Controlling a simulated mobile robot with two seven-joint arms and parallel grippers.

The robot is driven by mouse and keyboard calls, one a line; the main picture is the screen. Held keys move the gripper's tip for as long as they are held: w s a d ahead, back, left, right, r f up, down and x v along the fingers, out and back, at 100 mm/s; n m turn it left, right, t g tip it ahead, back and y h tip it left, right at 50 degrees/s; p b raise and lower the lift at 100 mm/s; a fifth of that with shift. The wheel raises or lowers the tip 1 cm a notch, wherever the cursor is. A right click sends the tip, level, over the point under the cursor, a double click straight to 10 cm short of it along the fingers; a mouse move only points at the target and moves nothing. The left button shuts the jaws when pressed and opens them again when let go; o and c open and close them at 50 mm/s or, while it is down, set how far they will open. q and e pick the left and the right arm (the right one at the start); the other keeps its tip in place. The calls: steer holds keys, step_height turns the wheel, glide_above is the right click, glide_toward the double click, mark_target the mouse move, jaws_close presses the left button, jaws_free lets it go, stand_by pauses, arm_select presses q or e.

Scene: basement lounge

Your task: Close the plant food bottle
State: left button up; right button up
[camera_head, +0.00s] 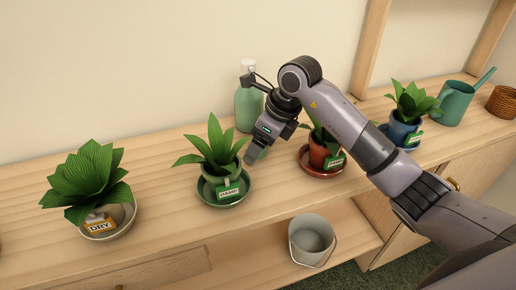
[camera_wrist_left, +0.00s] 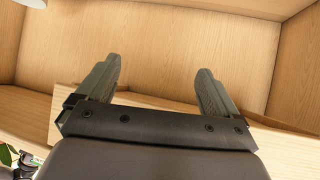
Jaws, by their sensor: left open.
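A pale green bottle (camera_head: 246,108) with a light grey-white top (camera_head: 248,67) stands upright at the back of the wooden shelf top in the head view. My right arm comes in from the right and partly covers the bottle. I cannot tell whether the bottle's top is open or closed. My right gripper (camera_head: 254,153) points down in front of the bottle, close to the middle potted plant; its fingers are too small and turned to read. My left gripper (camera_wrist_left: 157,66) is open and empty in the left wrist view, before bare wooden panels. It is not in the head view.
Potted plants stand on saucers: one tagged DRY (camera_head: 88,182), one in a green pot (camera_head: 214,152), one in a red pot (camera_head: 319,150), one in a blue pot (camera_head: 404,128). A watering can (camera_head: 456,103) is at the right. A grey bucket (camera_head: 311,238) sits lower.

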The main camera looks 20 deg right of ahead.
steer(key=c, duration=1.1)
steer(key=shift+r, duration=0.15)
step_height(320, 180, up, 20)
steer(key=shift+f+p, duration=0.1)
steer(key=shift+p, duration=0.7)
